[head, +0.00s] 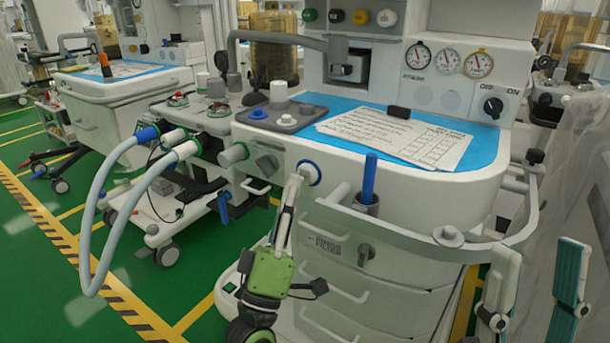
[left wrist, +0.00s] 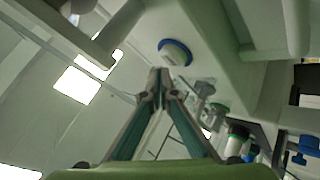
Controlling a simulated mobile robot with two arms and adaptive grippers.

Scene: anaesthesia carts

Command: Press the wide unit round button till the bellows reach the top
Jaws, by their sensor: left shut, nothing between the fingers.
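The wide unit (head: 400,215) is the large white cart in the middle of the head view. Its round button (head: 308,172), white with a blue ring, is on the front face below the worktop; it also shows in the left wrist view (left wrist: 175,52). The amber bellows cylinder (head: 274,55) stands at the back left; the bellows' height inside is unclear. My left gripper (head: 294,180) is shut and empty, its tips just beside the button. In the left wrist view its tips (left wrist: 159,75) are just below the button; contact cannot be told. My right gripper (head: 541,246) is open and empty at the right.
A blue mat with printed sheets (head: 400,133) covers the worktop. Grey hoses (head: 110,210) loop out at the left. A rail (head: 400,232) runs around the cart's front corner, near a blue stick (head: 369,178) in a holder.

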